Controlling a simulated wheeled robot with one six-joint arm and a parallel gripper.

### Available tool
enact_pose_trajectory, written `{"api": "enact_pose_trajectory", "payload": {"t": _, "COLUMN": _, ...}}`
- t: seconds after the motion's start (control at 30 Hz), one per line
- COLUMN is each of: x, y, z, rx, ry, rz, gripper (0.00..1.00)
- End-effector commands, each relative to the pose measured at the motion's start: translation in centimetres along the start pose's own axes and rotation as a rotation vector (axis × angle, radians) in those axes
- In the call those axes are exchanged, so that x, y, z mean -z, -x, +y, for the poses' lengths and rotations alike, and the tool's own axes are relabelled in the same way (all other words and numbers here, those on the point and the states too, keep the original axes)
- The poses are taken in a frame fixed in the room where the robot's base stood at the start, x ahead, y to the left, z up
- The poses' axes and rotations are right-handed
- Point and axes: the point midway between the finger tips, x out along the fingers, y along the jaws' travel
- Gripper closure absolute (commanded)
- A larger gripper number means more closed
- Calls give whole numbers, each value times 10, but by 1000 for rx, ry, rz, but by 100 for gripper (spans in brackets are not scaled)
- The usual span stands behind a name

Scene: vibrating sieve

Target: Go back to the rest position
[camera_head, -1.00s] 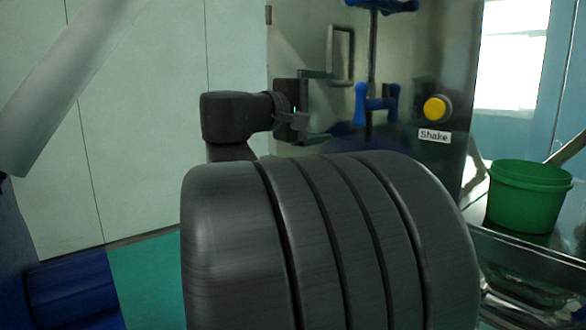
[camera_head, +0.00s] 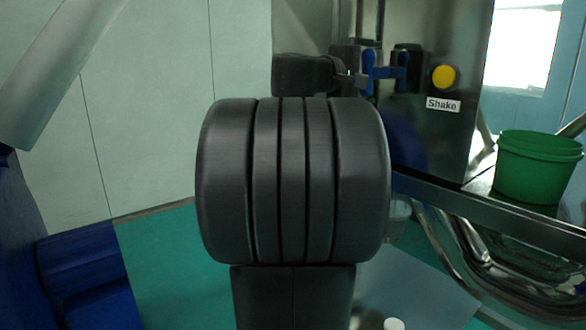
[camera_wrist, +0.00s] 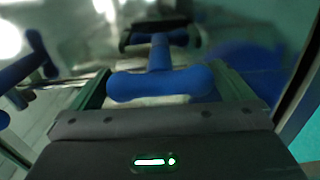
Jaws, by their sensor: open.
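My gripper shows in the wrist view (camera_wrist: 160,72) with its two fingers apart. A blue T-shaped handle (camera_wrist: 160,85) lies in view between and beyond the fingers; I cannot tell whether they touch it. In the head view my gripper (camera_head: 385,72) is small and dark in front of the machine, next to blue handle parts (camera_head: 368,70), partly hidden by my wrist. My large dark arm joint covers the middle of the head view.
The steel machine panel has a yellow button (camera_head: 444,77) above a "Shake" label (camera_head: 443,104). A green bucket (camera_head: 538,170) stands on a metal ledge at right. Another blue handle (camera_wrist: 38,58) is at left in the wrist view. Green floor (camera_head: 170,265) is open at lower left.

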Motion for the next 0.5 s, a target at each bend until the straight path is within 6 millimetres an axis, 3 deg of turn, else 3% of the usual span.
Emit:
{"api": "enact_pose_trajectory", "payload": {"t": 0.3, "x": 0, "y": 3, "z": 0, "rx": 0, "ry": 0, "rz": 1, "gripper": 0}}
{"api": "enact_pose_trajectory", "payload": {"t": 0.5, "x": 1, "y": 26, "z": 1, "rx": 0, "ry": -1, "rz": 4, "gripper": 0}}
